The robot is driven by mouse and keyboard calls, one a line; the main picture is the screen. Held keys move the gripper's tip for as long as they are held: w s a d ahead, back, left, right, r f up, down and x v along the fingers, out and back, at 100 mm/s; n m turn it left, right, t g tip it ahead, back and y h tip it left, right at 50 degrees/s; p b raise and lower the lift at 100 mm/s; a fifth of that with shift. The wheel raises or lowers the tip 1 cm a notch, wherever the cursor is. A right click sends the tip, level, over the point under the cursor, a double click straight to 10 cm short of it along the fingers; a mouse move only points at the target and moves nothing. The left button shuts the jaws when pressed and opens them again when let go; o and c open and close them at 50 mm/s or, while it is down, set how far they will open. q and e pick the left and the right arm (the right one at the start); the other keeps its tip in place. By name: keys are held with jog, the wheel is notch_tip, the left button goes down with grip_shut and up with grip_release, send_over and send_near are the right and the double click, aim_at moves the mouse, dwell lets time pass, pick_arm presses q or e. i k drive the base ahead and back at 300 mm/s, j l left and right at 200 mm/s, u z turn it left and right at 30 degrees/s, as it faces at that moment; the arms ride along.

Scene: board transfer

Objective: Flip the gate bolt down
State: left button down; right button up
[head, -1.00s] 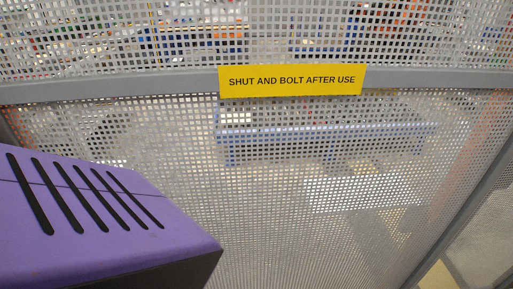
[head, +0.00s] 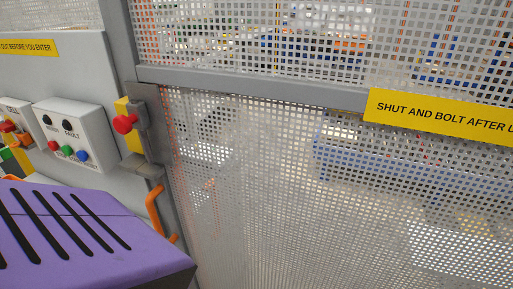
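A mesh gate (head: 300,175) with a grey frame fills the middle and right of the head view. At its left edge is a grey metal latch fitting (head: 152,120) at the height of the gate's crossbar. A red knob (head: 125,124) stands out in front of a yellow plate (head: 131,141) beside it. An orange handle (head: 155,212) hangs on the gate edge below. I cannot tell for sure which of these is the bolt or how it is set. Neither of my grippers is in view.
A yellow sign (head: 440,113) on the crossbar reads "SHUT AND BOLT AFTER U", cut off. Left of the gate is a grey panel with a control box (head: 75,130) bearing coloured buttons. A purple slotted housing close to the camera covers the lower left. A blue-edged bench (head: 345,163) shows through the mesh.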

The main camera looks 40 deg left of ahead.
aim_at(138, 118)
jog(key=k+j, duration=0.3)
jog(key=u, duration=1.7)
jog(key=j, duration=0.1)
